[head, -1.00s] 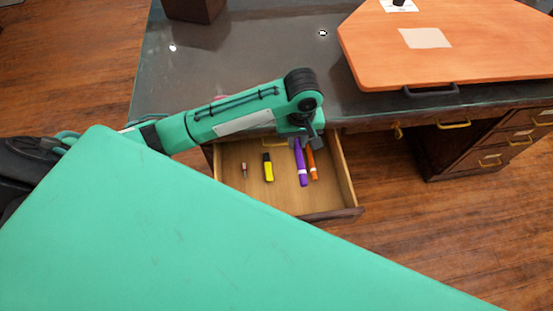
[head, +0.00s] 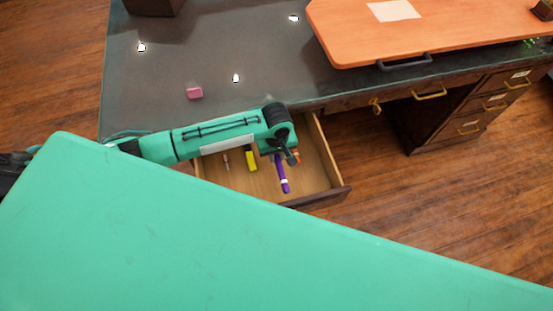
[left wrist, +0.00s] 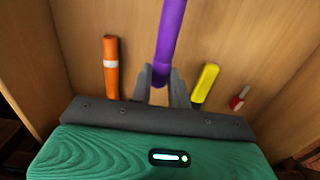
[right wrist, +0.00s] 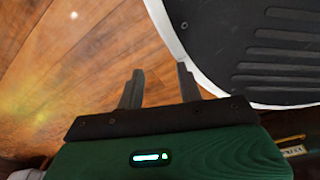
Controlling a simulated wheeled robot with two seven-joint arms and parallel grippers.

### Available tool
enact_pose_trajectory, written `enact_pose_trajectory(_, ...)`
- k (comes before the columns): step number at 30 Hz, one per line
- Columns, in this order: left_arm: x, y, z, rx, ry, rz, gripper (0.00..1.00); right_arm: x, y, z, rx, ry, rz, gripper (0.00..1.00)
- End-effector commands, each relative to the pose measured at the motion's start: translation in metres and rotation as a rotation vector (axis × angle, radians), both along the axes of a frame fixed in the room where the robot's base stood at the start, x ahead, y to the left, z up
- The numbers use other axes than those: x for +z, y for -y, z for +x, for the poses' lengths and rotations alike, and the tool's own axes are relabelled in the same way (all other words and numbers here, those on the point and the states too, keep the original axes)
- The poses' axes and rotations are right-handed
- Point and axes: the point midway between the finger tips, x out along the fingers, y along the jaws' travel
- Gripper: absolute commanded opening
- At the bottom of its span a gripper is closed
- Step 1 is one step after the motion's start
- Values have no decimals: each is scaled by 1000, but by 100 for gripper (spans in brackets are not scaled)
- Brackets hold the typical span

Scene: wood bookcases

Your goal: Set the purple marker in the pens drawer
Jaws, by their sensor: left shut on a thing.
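The purple marker (head: 282,175) is held in my left gripper (head: 288,158), over the open drawer (head: 322,160). In the left wrist view the marker (left wrist: 170,40) stands out between the fingers of my left gripper (left wrist: 162,88), which are shut on its end. I cannot tell whether the marker touches the drawer floor. An orange marker (left wrist: 111,65) lies in the drawer on one side of it and a yellow highlighter (left wrist: 205,85) on the other. My right gripper (right wrist: 160,85) shows only in the right wrist view, open and empty above the wooden floor.
A small red-tipped item (left wrist: 238,98) also lies in the drawer. The dark desk top (head: 200,60) holds a pink eraser (head: 195,92) and an orange board (head: 430,30) with a dark handle. More desk drawers (head: 480,105) are shut at the right.

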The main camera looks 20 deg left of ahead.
Motion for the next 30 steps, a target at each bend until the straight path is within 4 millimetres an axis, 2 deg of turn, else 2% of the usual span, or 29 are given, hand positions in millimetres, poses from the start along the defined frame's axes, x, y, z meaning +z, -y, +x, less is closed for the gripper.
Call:
enact_pose_trajectory(6, -33, 0, 0, 1, -2, 1, 0, 3, -2, 6, -1, -1, 1, 36)
enact_pose_trajectory(11, -34, 0, 0, 0, 1, -1, 0, 8, -4, 14, -2, 10, 3, 36)
enact_pose_trajectory(16, -36, 0, 0, 1, -1, -1, 0, 8, -3, 13, -2, 10, 3, 36)
enact_pose_trajectory(17, -36, 0, 0, 1, -1, -1, 20, 7, -3, 12, -2, 9, 3, 36)
enact_pose_trajectory(20, -36, 0, 0, 0, -1, -1, 40, 4, -2, 7, -2, -1, 1, 36)
enact_pose_trajectory(30, -34, 0, 0, 0, 1, 1, 40, 3, -2, 5, -3, -3, 1, 36)
